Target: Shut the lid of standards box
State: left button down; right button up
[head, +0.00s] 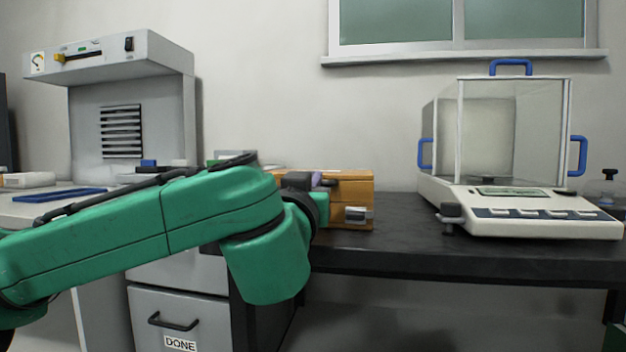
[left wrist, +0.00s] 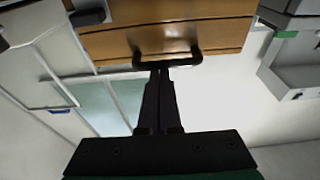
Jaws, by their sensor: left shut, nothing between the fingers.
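The standards box (head: 350,190) is an orange-brown wooden box on the dark bench, partly hidden behind my left arm. Its lid looks down on the body, with a seam across the front; I cannot tell whether it is fully flush. A grey clasp-like piece (head: 358,214) shows on its front. My left gripper (head: 322,183) is at the front of the box, mostly hidden by my wrist in the head view. In the left wrist view, its shut, empty fingers (left wrist: 160,72) reach the dark handle (left wrist: 168,54) on the wooden front (left wrist: 165,38). Whether they touch it is unclear.
A balance (head: 530,212) with a glass draft shield stands right of the box. A grey hood (head: 130,85) stands at the left, with a blue tray (head: 72,195) in front. A drawer unit labelled DONE (head: 180,315) is below. The bench between box and balance is clear.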

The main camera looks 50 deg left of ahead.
pick_arm(q)
jog(key=shift+w+f, duration=0.2)
jog(key=shift+f, duration=0.7)
notch_tip(320, 180, up, 5)
jog(key=p, duration=0.4)
jog(key=s+d+f+b, duration=0.4)
jog(key=s+f, duration=0.2)
jog(key=f, duration=0.1)
jog(key=shift+d, duration=0.2)
jog(key=shift+s, duration=0.1)
